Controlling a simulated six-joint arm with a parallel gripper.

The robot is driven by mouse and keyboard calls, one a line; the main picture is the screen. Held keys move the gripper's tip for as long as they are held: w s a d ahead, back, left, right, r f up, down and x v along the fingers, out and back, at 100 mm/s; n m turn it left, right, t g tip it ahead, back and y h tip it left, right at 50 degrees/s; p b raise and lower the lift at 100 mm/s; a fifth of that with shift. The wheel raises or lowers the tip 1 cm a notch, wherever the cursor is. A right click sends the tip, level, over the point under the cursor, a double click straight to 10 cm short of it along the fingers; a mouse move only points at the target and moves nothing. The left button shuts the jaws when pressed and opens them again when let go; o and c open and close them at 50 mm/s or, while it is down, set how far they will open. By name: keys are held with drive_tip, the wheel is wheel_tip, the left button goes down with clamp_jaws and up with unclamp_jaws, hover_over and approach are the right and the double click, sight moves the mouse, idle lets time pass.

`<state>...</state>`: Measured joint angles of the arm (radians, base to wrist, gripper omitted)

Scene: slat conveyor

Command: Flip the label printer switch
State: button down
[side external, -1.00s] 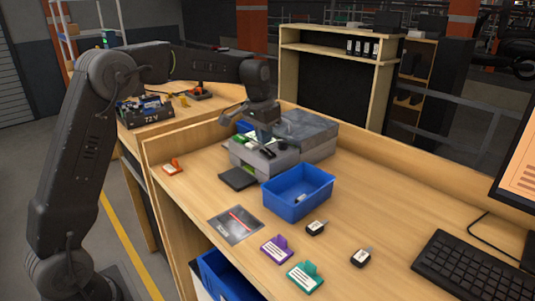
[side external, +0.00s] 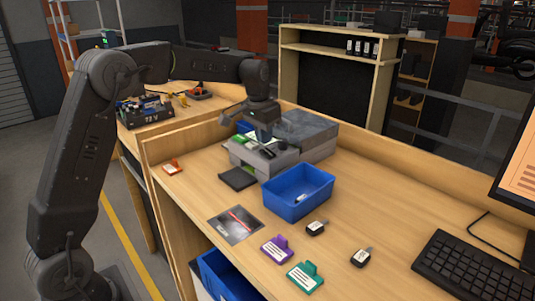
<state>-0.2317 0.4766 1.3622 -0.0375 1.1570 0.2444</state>
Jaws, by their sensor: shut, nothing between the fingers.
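The label printer (side external: 282,160) is a grey box on the wooden bench, with a larger grey block behind it. My gripper (side external: 266,145) points down over the printer's top at its front left part. Its fingers are shut with nothing between them, close to the small dark parts on the top face. The switch itself is too small to make out, and I cannot tell whether the fingertips touch it. A green piece shows on the printer top beside the gripper.
A blue bin (side external: 298,192) stands just in front of the printer, and a black pad (side external: 238,178) lies left of it. Purple (side external: 276,248) and green (side external: 305,276) tags, key fobs (side external: 316,228) and a keyboard (side external: 470,268) lie toward the front right. The middle right of the bench is clear.

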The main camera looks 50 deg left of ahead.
sight(264, 150)
drive_tip(key=shift+f, duration=1.25)
idle(1.1)
drive_tip(key=shift+r, duration=3.55)
